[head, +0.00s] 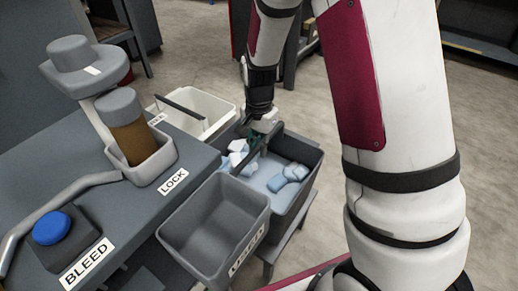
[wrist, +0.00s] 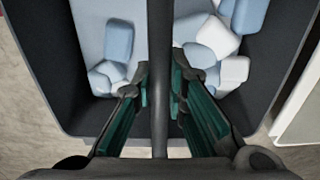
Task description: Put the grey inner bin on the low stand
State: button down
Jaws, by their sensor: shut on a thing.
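The grey inner bin (head: 306,158) is a dark open box with an arched handle (head: 270,130). White and pale blue lumps lie in it. My gripper (head: 256,142) is over the bin, shut on the handle. In the wrist view the handle (wrist: 159,40) runs between the green-padded fingers of my gripper (wrist: 159,88), with the bin's dark wall (wrist: 268,75) around the lumps. The low stand (head: 288,240) shows as a grey top edge and legs below the bin. I cannot tell whether the bin touches it.
An empty grey bin marked USED (head: 212,222) stands in front, close to the held bin. A white bin (head: 222,107) with a dark handle is behind to the left. The grey bench (head: 140,210) carries a blue button (head: 52,228) and a brown-filled cup (head: 132,140). Floor at right is clear.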

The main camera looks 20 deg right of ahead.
jog(key=c, duration=1.6)
grip_release()
jog(key=s+r+n+p, duration=0.1)
jog(key=s+r+p, duration=0.15)
jog(key=r, duration=0.75)
jog(key=s+r+n+p, duration=0.15)
jog(key=s+r, duration=0.25)
jog(key=r, duration=0.6)
jog(key=s+r+n, duration=0.3)
jog(key=s+n, duration=0.1)
jog(key=s, duration=0.9)
jog(key=s+r+n, duration=0.4)
jog(key=s, duration=1)
jog(key=shift+d+r+p, duration=0.2)
jog(key=shift+d+p, duration=0.15)
jog(key=shift+p, duration=0.05)
